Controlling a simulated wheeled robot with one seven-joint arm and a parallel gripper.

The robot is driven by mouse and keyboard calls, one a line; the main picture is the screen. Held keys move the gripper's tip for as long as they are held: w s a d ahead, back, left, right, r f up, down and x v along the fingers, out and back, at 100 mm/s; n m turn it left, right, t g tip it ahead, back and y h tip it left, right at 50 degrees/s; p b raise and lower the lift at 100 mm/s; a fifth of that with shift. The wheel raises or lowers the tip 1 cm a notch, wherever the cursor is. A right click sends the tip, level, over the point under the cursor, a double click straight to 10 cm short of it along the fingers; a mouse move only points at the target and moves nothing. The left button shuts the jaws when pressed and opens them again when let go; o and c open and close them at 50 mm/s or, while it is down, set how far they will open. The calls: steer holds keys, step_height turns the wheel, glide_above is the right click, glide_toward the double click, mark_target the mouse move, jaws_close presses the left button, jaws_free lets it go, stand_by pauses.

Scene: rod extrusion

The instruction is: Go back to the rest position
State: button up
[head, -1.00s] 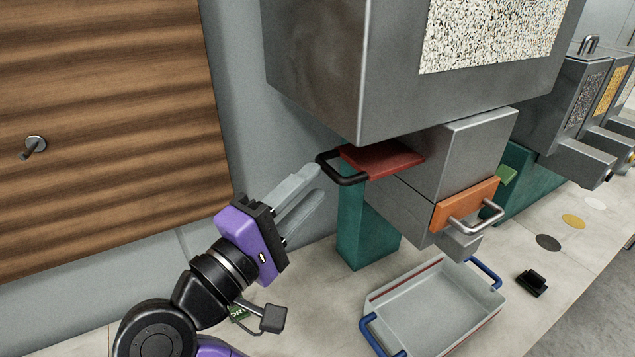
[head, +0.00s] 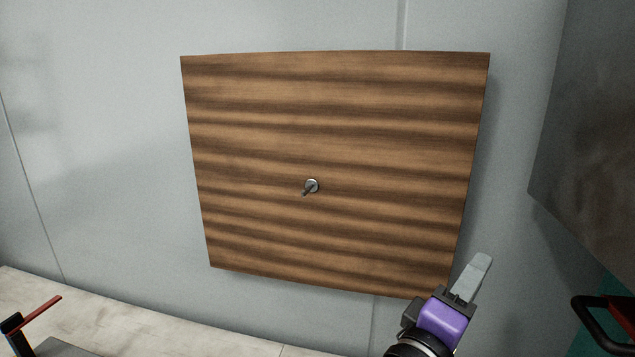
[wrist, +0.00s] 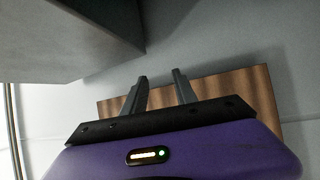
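My gripper (head: 478,270) is at the lower right of the head view, raised in front of the wall and just beside the wooden board's lower right corner. In the wrist view its two grey fingers (wrist: 159,76) stand apart with an empty gap between them. Nothing is held. The wooden board (head: 390,130) hangs on the wall and carries a small metal peg (head: 311,186). The board also shows behind the fingers in the wrist view (wrist: 222,88).
A grey machine housing (head: 595,150) juts in at the right edge, with a black handle (head: 590,322) below it. It also looms at the upper left of the wrist view (wrist: 70,40). A pale counter (head: 120,325) with a red-levered item (head: 38,313) lies at lower left.

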steer(key=s+a+f+n+t+y, duration=0.1)
steer(key=s+a+f+t+y, duration=0.15)
steer(key=a+f+y, duration=0.4)
steer(key=s+a+f+t+y, duration=0.2)
steer(key=s+a+f+y, duration=0.15)
steer(key=f+y, duration=0.55)
steer(key=s+d+f+m+g, duration=0.1)
steer(key=s+d+f+m, duration=0.1)
steer(key=s, duration=0.8)
steer(key=s+d+f+m+g, duration=0.1)
steer(key=s+d+f+m, duration=0.1)
steer(key=s, duration=0.8)
steer(key=s+d+f+m+g, duration=0.1)
steer(key=s+d+f+m, duration=0.1)
steer(key=s, duration=0.8)
steer(key=shift+s+d+f+m, duration=0.15)
steer(key=shift+f+m, duration=0.65)
steer(key=shift+m, duration=0.1)
